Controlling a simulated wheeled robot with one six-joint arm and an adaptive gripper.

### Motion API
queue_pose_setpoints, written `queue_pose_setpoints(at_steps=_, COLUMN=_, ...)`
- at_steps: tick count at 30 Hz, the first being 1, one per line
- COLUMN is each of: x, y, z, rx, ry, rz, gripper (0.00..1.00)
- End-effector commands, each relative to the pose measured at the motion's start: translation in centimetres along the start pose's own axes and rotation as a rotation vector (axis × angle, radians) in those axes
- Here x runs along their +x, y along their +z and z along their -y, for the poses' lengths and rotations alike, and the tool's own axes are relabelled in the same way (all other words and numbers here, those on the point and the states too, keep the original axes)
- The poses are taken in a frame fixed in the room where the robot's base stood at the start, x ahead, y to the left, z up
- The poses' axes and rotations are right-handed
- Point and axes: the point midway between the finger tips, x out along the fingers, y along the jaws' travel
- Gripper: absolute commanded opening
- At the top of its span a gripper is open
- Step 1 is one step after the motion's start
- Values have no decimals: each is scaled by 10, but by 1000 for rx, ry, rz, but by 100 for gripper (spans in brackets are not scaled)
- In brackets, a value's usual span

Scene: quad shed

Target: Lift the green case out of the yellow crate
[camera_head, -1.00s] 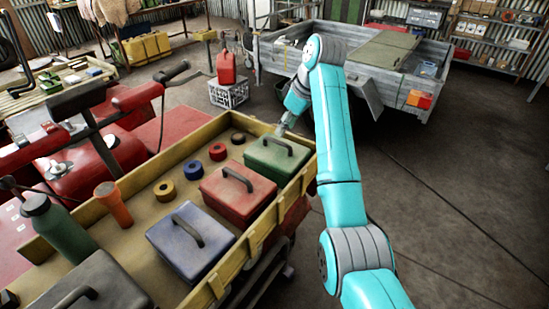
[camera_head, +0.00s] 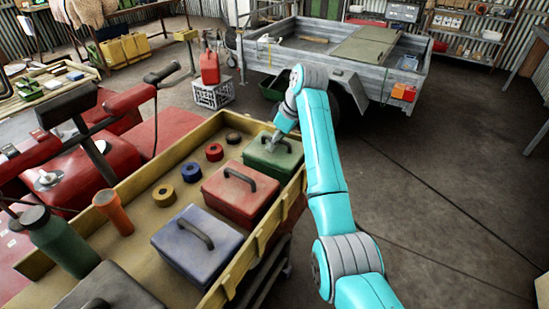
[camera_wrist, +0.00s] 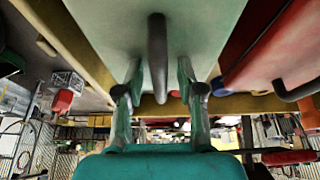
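The green case (camera_head: 265,160) sits upright at the far right end of the yellow crate (camera_head: 120,186), with its lid and dark handle up. My gripper (camera_head: 278,143) is down at the case's handle, which it partly hides in the head view. In the wrist view my gripper (camera_wrist: 160,78) is open, with one finger on each side of the dark handle (camera_wrist: 157,50). Gaps show between the fingers and the handle. The green lid (camera_wrist: 110,25) lies close beyond the fingertips.
A red case (camera_head: 240,195) stands right beside the green one, then a blue case (camera_head: 197,245). Tape rolls (camera_head: 191,172), an orange cup (camera_head: 113,211) and a green bottle (camera_head: 62,240) share the crate. A grey trailer (camera_head: 350,60) stands behind; the floor at right is clear.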

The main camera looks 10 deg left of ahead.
Motion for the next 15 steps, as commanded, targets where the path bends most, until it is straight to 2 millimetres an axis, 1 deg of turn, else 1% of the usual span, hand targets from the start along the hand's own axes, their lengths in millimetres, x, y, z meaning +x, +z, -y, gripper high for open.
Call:
queue_pose_setpoints(at_steps=1, x=0, y=0, z=0, rx=0, ry=0, rz=0, gripper=18)
queue_pose_setpoints(at_steps=2, x=0, y=0, z=0, rx=0, ry=0, rz=0, gripper=11)
queue_pose_setpoints(at_steps=3, x=0, y=0, z=0, rx=0, ry=0, rz=0, gripper=1)
queue_pose_setpoints(at_steps=15, x=-2, y=-1, z=0, rx=-1, ry=2, rz=-2, gripper=0)
